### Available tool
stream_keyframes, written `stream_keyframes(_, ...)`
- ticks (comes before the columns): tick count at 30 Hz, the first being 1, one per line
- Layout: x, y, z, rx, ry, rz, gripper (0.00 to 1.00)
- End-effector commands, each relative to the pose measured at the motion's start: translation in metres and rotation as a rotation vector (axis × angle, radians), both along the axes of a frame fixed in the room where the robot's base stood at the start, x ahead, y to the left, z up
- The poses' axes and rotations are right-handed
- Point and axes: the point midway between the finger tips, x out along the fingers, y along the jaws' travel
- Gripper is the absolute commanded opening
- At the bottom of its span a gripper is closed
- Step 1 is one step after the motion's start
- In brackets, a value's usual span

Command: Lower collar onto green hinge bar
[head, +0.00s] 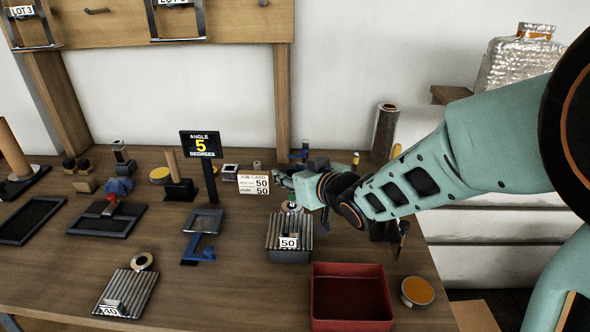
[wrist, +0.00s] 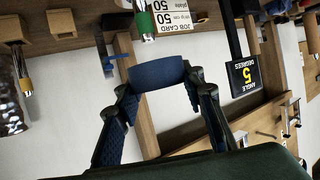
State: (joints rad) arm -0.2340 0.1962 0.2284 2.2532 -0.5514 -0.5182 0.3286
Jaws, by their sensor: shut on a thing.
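My gripper (wrist: 158,82) is shut on a dark blue collar (wrist: 157,74), with one finger at each end of it in the wrist view. In the head view my gripper (head: 285,178) is over the back of the table's middle, and the collar is hard to make out there. A green-banded upright piece (wrist: 144,22), which looks like the green hinge bar, shows at the top of the wrist view, apart from the collar. In the head view a small green part (head: 292,197) shows just below my gripper, behind the ribbed block marked 50.
The ribbed block (head: 289,232) stands in front of my gripper. A job card (head: 254,184) and a black angle sign (head: 201,145) stand to the left. A red tray (head: 350,298) and a round orange-topped tin (head: 417,291) are at front right. Bare tabletop lies at front centre.

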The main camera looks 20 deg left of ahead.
Motion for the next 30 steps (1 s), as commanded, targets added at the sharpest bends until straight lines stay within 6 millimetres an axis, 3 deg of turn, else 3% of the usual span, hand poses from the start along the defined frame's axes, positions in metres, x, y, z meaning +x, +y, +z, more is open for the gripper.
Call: stream_keyframes(30, 0.0, 0.0, -0.07, 0.0, -0.001, 0.001, 0.13)
